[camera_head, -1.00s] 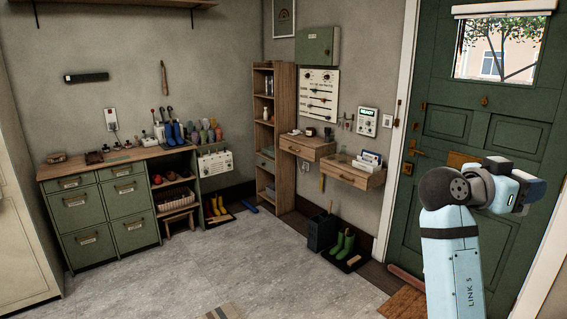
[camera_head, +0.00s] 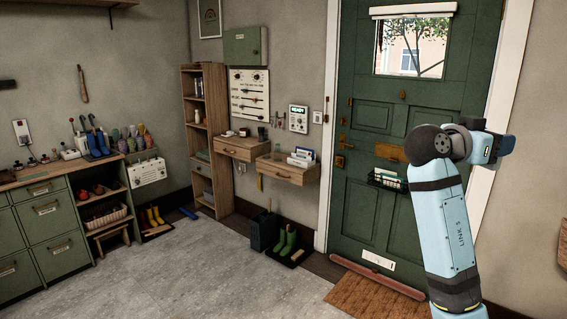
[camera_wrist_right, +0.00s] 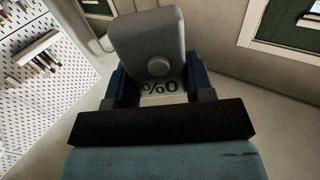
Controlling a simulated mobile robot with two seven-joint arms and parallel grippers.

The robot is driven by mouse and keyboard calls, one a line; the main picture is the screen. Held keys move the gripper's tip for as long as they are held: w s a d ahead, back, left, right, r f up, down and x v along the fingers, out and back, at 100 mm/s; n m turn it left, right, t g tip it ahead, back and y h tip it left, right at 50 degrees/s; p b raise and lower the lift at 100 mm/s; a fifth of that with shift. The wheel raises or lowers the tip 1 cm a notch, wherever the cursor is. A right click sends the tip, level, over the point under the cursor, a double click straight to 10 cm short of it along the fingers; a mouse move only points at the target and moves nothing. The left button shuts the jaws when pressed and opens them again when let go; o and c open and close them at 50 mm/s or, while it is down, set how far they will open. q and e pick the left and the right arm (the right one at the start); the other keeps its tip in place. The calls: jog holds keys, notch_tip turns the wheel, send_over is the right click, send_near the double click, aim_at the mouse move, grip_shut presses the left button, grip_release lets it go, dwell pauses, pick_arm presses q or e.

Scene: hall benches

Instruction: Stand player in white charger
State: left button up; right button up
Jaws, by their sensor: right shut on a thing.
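My right gripper (camera_wrist_right: 155,88) is shut on a grey player (camera_wrist_right: 148,45) with rounded corners, a round button and a small display reading "0%" upside down in the right wrist view. The fingers grip it from both sides, and it is held clear of any surface. In the head view my right arm reaches up in front of the green door, with its wrist end (camera_head: 503,146) at the right; the player cannot be made out there. Small white items (camera_head: 70,152) stand on the left bench, too small to tell whether one is the white charger. My left gripper is out of view.
A green-drawered bench (camera_head: 40,187) stands at the left. A tall wooden shelf (camera_head: 188,140), two wall drawers (camera_head: 285,172), a dark bin (camera_head: 263,232) and green boots (camera_head: 287,243) line the back. A doormat (camera_head: 375,302) lies before the door (camera_head: 375,215). The grey floor's middle is clear.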

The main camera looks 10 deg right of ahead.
jog(key=w+a+f+n+t+y, duration=0.1)
jog(key=a+f+n+t+y, duration=0.4)
jog(key=f, duration=0.5)
jog(key=w+a+f+n+t+y, duration=0.1)
jog(key=a+f+n+t+y, duration=0.35)
jog(key=f, duration=0.45)
jog(key=w+a+f+n+t+y, duration=0.1)
jog(key=a+f+n+t+y, duration=0.3)
jog(key=f+t, duration=0.45)
jog(key=s+a+f+n+y, duration=0.6)
jog(key=s+f+y, duration=0.15)
jog(key=f, duration=0.25)
jog(key=a+r+m+h+p, duration=0.1)
jog(key=a+r+h+p, duration=0.2)
jog(key=a, duration=0.6)
jog(key=shift+r+m+p, duration=0.35)
jog(key=shift+p, duration=0.15)
jog(key=shift+w+a, duration=0.1)
jog(key=shift+w, duration=0.1)
